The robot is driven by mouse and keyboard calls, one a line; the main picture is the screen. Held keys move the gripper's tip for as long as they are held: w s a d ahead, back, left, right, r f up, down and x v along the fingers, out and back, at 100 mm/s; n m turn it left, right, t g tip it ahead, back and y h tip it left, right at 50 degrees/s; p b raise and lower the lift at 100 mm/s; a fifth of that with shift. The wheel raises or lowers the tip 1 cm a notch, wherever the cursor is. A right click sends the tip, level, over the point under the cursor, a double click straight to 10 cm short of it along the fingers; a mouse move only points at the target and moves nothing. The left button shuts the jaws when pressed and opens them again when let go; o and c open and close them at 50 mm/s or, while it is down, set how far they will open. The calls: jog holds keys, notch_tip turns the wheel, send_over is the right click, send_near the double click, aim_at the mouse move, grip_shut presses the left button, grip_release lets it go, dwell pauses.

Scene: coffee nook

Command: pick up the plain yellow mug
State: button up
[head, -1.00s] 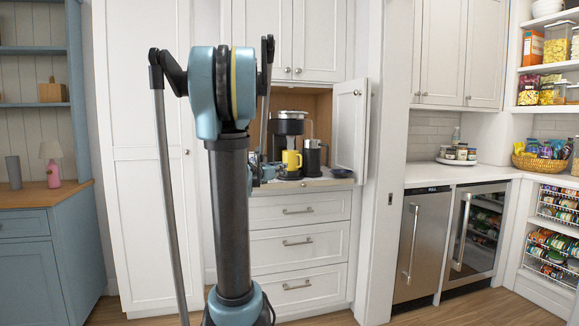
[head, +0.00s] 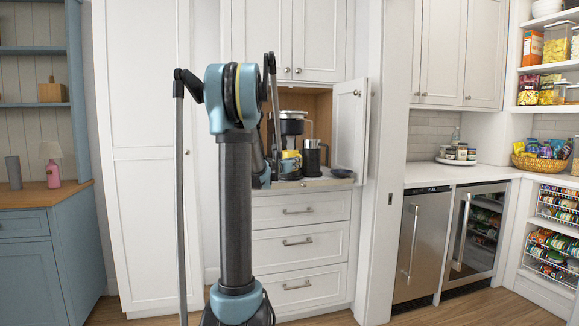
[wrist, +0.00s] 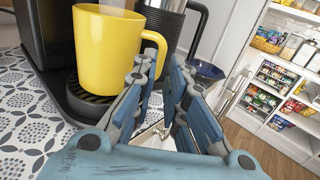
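The plain yellow mug (wrist: 105,55) stands upright on the dark drip tray of the coffee maker in the wrist view, with its handle toward the right. It also shows in the head view (head: 291,156), partly hidden by my arm and gripper. My gripper (wrist: 164,68) is open and empty, its blue fingers apart. The left fingertip is close to the mug's handle in the picture; I cannot tell if they touch. The right finger is to the right of the handle.
The coffee maker (head: 293,118) stands in the cabinet nook. A dark blue bowl (head: 342,173) sits at the counter's right. An open cabinet door (head: 350,125) bounds the nook on the right.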

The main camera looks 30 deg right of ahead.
jog(key=shift+x, duration=2.8)
jog(key=shift+f, duration=0.15)
grip_shut()
